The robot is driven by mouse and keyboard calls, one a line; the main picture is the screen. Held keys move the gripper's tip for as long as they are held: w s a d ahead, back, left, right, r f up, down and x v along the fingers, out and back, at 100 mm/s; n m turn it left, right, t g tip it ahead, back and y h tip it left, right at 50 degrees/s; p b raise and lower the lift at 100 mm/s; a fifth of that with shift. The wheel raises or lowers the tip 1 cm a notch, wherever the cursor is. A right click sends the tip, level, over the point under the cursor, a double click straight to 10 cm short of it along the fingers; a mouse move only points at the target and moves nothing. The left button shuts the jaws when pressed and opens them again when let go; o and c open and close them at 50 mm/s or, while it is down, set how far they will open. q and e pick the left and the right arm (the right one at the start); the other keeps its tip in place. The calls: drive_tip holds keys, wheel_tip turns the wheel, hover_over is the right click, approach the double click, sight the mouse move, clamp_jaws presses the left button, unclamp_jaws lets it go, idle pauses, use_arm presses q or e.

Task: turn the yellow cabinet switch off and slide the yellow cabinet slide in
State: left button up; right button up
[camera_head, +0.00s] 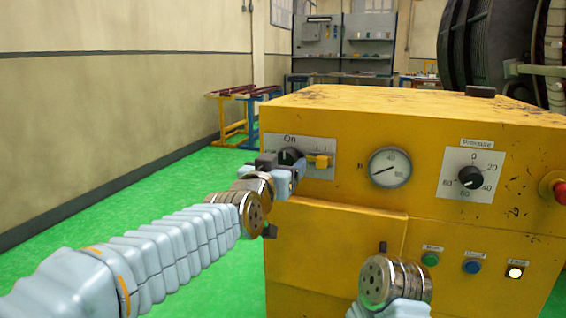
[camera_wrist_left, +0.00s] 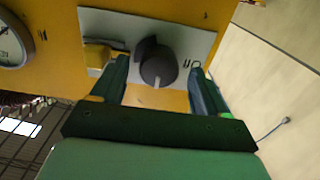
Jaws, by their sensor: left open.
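The yellow cabinet (camera_head: 330,112) stands in front of me. Its black rotary switch (camera_head: 291,157) sits on a grey plate under the label "On". The switch also shows in the left wrist view (camera_wrist_left: 158,68), with a white mark on its knob. The yellow slide block (camera_head: 323,161) is on the same plate, right of the switch, and shows in the left wrist view (camera_wrist_left: 98,56). My left gripper (camera_head: 282,166) is open at the plate. In the left wrist view its fingers (camera_wrist_left: 159,76) are on either side of the knob, one close to the slide; contact cannot be told.
A round gauge (camera_head: 390,167), a pressure dial (camera_head: 471,178), a red button (camera_head: 560,191) and several small buttons are on the cabinet front. My right arm's wrist (camera_head: 394,282) is low before the cabinet. Green floor (camera_head: 130,212) is clear at left.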

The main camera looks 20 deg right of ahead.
use_arm(q)
drive_tip(key=shift+w+d, duration=0.45)
drive_tip(key=shift+w, duration=0.15)
drive_tip(key=c, duration=1.1)
drive_tip(key=shift+o, duration=0.2)
